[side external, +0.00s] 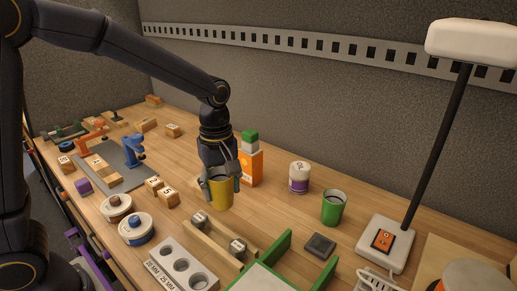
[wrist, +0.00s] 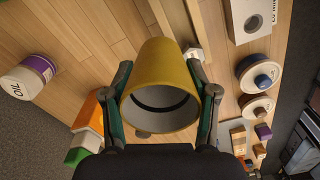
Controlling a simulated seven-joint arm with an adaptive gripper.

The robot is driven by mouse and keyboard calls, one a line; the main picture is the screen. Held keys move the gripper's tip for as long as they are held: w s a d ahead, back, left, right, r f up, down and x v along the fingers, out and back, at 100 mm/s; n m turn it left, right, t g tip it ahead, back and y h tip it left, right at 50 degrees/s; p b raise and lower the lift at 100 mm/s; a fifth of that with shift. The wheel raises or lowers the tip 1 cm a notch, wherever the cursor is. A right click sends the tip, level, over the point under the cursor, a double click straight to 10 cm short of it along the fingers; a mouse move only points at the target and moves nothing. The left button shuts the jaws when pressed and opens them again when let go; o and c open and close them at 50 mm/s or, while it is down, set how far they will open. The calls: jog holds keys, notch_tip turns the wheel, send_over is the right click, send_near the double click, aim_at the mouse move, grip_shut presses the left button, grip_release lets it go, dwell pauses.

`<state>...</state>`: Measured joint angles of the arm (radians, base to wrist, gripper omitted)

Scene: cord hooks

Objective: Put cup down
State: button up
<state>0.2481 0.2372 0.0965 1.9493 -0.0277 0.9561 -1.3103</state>
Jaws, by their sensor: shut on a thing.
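A yellow cup (side external: 221,193) is between the fingers of my gripper (side external: 222,182) in the side external view. In the wrist view the yellow cup (wrist: 165,75) fills the middle, its open grey mouth towards the camera, and my gripper (wrist: 163,100) is shut on its two sides. The cup looks upright. I cannot tell whether its base touches the table (side external: 290,211). A green cup (side external: 333,207) stands apart to the right.
An orange box with a green top (side external: 250,165) stands just behind my gripper. A white and purple oil can (side external: 299,177) is to its right. A wooden rail with metal nuts (side external: 218,236) lies in front. A lamp base (side external: 385,242) is at right. Bare table lies between.

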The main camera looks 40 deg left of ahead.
jog(key=w+f, duration=0.6)
jog(key=shift+d+f, duration=0.2)
jog(key=shift+d, duration=0.2)
jog(key=shift+w+f, duration=0.15)
jog(key=shift+f, duration=1.45)
jog(key=shift+f, duration=0.1)
jog(key=o, duration=1)
